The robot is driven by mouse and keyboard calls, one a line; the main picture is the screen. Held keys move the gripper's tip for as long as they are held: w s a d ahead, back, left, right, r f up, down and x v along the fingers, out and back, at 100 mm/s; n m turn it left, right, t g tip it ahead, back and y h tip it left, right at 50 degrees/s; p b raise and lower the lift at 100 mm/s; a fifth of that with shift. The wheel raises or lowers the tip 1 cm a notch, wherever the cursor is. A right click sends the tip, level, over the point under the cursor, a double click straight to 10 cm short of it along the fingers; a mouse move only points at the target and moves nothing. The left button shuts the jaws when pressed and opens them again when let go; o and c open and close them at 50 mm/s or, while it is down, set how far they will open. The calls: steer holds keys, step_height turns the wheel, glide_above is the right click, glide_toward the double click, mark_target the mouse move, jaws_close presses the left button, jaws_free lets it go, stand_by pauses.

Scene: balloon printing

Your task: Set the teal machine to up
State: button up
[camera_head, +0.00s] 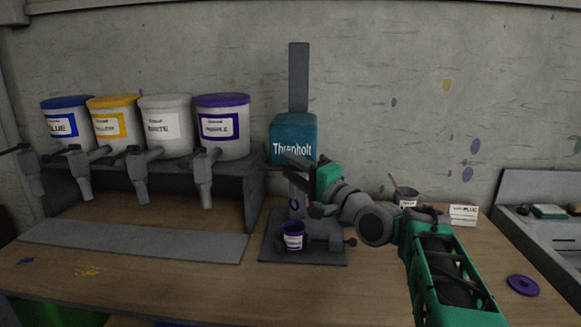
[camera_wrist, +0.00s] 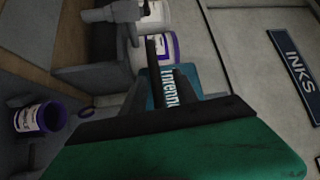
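The teal machine (camera_head: 294,132), labelled "Threnholt", is a block on a grey upright column (camera_head: 299,75) at the middle of the bench. A small cup with a purple rim (camera_head: 293,240) stands on its grey base below the block. My gripper (camera_head: 296,165) is at the lower front of the teal block, overlapping it in the head view; contact cannot be judged. In the wrist view the dark fingers (camera_wrist: 166,68) lie across the teal block (camera_wrist: 167,98), which is partly hidden. Whether the fingers are open or shut is unclear. The purple-rimmed cup (camera_wrist: 40,117) shows at the left there.
Several ink buckets with taps, including a purple one (camera_head: 222,127), stand on a grey rack at the left. A purple lid (camera_head: 522,285) lies at the right front.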

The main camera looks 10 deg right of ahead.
steer(key=r+v, duration=0.1)
steer(key=v, duration=0.5)
steer(key=shift+s+d+f+b, duration=0.2)
steer(key=shift+s+f+b, duration=0.15)
steer(key=shift+s+f, duration=0.15)
steer(key=s+a+f+n+g+h+p, duration=0.3)
steer(key=a+f+n+g+p, duration=0.1)
steer(key=f, duration=0.2)
steer(key=s+a+f+n+g+h+p, duration=0.2)
steer(key=s+a+f+n+g+p, duration=0.15)
steer(key=f, duration=0.35)
steer(key=s+d+f+n+g+h+p, duration=0.1)
steer(key=s+f+g+h, duration=0.1)
steer(key=s, duration=0.5)
steer(key=s+d+f+n+g+h+p, duration=0.2)
steer(key=s+f+g, duration=0.2)
steer(key=s, duration=0.4)
steer(key=shift+s+d+f+g, duration=0.15)
steer(key=shift+s+f+g, duration=0.15)
steer(key=shift+f, duration=0.5)
